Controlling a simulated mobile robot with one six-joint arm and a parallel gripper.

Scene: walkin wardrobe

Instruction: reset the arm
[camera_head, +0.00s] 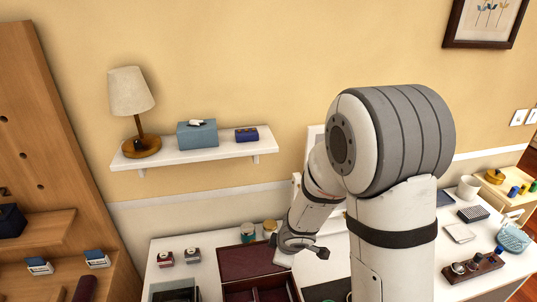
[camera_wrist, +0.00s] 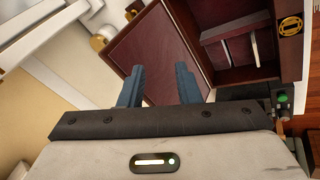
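My arm rises at the right of the middle in the head view and bends down to the table. My gripper (camera_head: 304,249) hangs over the white table, just right of the raised lid of a dark red box (camera_head: 248,258). In the wrist view my gripper (camera_wrist: 160,68) has its two blue-grey fingers apart, with nothing between them. Beyond the fingers is the dark red panel of the box (camera_wrist: 146,42), with its lined compartments at the upper right. I cannot tell from these views how far the fingertips are from the box.
The white table (camera_head: 205,245) carries small boxes and jars left of my arm. On the right are a white mug (camera_head: 468,187), a teal basket (camera_head: 512,238) and a wooden tray (camera_head: 474,267). A wall shelf (camera_head: 190,152) holds a lamp (camera_head: 131,95) and two boxes.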

